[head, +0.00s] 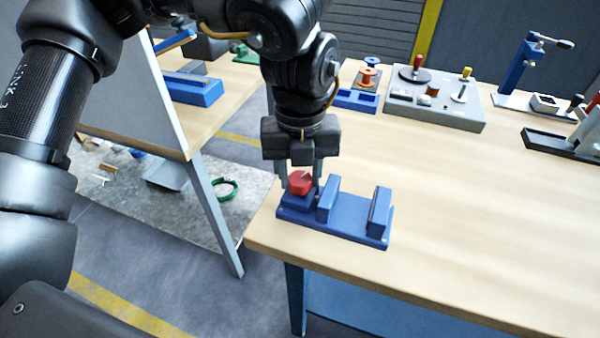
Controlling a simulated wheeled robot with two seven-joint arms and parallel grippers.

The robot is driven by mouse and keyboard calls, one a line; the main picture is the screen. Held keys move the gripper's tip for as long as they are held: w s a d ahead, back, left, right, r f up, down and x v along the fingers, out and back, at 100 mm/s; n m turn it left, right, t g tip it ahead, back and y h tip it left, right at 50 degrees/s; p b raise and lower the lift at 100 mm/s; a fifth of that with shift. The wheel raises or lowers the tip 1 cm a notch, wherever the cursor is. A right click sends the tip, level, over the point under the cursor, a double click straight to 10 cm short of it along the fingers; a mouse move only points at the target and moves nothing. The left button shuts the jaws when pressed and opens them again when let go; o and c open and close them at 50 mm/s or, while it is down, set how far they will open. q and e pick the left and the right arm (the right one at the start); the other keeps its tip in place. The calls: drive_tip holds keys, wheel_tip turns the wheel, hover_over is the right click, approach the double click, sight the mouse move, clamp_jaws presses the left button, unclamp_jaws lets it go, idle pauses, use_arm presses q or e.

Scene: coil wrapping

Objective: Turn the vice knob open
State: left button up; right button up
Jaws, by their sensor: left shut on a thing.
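The blue vice (347,221) sits on the wooden table near its front left corner, with a gap between its two upright jaws. Its red knob (300,183) is at the vice's left end. My left gripper (301,180) points straight down over the knob, with its fingers on either side of it, shut on it. The fingers partly cover the knob. My right gripper is not in view.
A grey fixture board (434,112) with red and yellow handles stands farther back on the table (470,200). A blue stand (522,62) is at the back right. The tabletop right of the vice is clear. Another bench (206,118) stands at left.

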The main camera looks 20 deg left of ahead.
use_arm(q)
drive_tip(key=n, duration=0.2)
drive_tip(key=shift+n, duration=0.4)
drive_tip(key=shift+n+b, duration=0.35)
drive_tip(key=shift+n, duration=0.35)
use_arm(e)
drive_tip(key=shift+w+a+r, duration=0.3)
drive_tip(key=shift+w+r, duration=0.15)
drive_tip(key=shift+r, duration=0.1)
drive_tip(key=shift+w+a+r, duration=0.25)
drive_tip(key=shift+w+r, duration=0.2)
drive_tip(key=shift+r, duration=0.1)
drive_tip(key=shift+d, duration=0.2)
use_arm(q)
drive_tip(key=o, duration=1)
